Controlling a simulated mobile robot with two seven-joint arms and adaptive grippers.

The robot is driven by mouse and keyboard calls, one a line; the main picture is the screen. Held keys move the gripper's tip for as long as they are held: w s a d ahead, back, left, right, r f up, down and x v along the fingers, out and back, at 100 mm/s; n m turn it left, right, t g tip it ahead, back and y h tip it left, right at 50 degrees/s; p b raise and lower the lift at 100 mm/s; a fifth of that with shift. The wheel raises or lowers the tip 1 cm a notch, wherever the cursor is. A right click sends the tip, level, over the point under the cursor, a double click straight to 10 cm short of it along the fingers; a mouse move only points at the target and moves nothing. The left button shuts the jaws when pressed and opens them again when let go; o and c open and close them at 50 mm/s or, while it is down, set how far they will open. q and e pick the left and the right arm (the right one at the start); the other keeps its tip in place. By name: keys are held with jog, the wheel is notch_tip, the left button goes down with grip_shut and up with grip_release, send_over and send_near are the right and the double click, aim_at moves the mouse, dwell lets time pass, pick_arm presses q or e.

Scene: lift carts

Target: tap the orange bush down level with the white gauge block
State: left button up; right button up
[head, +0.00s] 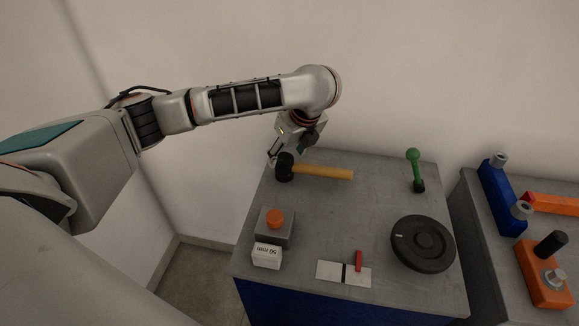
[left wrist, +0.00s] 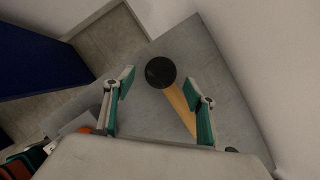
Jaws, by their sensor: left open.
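The orange bush (head: 275,217) sticks up from the top of a grey block (head: 273,238) at the front left of the cart. The white gauge block (head: 267,257), marked 50 mm, stands just in front of it. A mallet with a black head (head: 285,168) and a yellow-orange handle (head: 325,172) lies at the back left. My left gripper (left wrist: 158,82) is open and empty, above the mallet. In the left wrist view the mallet's head (left wrist: 160,72) shows between the fingers, apart from both. My right gripper is out of view.
On the same grey cart top (head: 350,220) are a black round dial (head: 423,243), a green-knobbed lever (head: 413,157) and a white plate (head: 330,270) with a red piece. A second cart with blue and orange parts stands at the right. The cart's middle is clear.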

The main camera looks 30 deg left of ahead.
aim_at(285, 158)
pick_arm(q)
jog(key=x, duration=0.5)
jog(key=c, duration=1.5)
